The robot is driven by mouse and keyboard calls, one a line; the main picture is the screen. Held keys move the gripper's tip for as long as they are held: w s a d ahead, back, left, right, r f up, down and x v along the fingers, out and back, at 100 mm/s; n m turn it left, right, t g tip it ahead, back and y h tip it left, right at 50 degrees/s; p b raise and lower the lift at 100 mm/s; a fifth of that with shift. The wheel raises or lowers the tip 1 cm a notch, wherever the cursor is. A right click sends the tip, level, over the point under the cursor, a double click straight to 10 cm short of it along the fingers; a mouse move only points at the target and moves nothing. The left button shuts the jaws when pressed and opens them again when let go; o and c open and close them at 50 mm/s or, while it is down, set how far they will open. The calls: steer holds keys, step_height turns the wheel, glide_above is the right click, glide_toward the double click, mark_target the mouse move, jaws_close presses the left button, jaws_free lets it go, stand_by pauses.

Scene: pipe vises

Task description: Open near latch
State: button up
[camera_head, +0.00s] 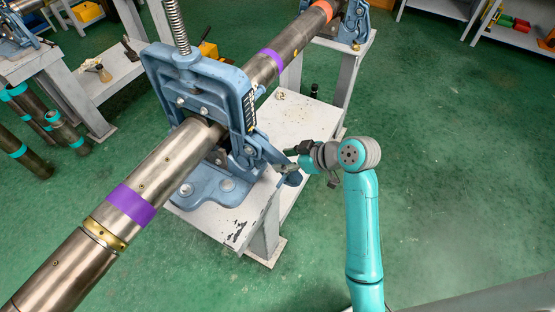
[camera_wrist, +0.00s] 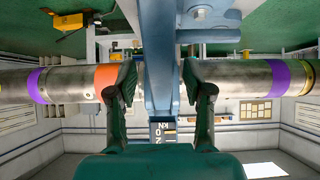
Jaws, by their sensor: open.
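The near vise (camera_head: 195,85) is blue and stands on a grey-white bench, clamped around a steel pipe (camera_head: 165,165). Its near latch (camera_head: 270,152) is a blue lever sticking out from the vise's right side. My gripper (camera_head: 291,160) is at the lever's outer end. In the wrist view, a blue bar (camera_wrist: 157,60), apparently the latch, stands between the two open fingers of my gripper (camera_wrist: 165,80). A gap shows on both sides of the bar. The fingertips partly cover the pipe behind (camera_wrist: 75,82). Contact with the latch cannot be told.
A second blue vise (camera_head: 352,20) stands on a bench behind, holding the same pipe. Several short pipes stand at the left. Green floor (camera_head: 450,170) is free at the right.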

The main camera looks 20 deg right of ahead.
steer(key=v, duration=0.7)
steer(key=shift+s+r, duration=0.25)
steer(key=shift+d, duration=0.15)
steer(key=s+a+f+m+t+h, duration=0.2)
steer(key=s+a+f+m+h, duration=0.15)
steer(key=s+f, duration=0.35)
steer(key=s+a+f+m+t+h, duration=0.1)
steer(key=s+a+f+m+h, duration=0.1)
steer(key=s+f+m, duration=0.35)
steer(key=s+a+r+n+t, duration=0.1)
steer(key=s+r, duration=0.3)
steer(key=s, duration=0.6)
steer(key=s+r+t, duration=0.2)
steer(key=s+r, duration=0.2)
steer(key=s, duration=0.7)
steer(key=shift+s+a+n+t, duration=0.25)
steer(key=shift+a+n+t, duration=0.05)
steer(key=shift+a+n, duration=0.1)
steer(key=shift+r+h, duration=0.1)
steer(key=shift+h, duration=0.15)
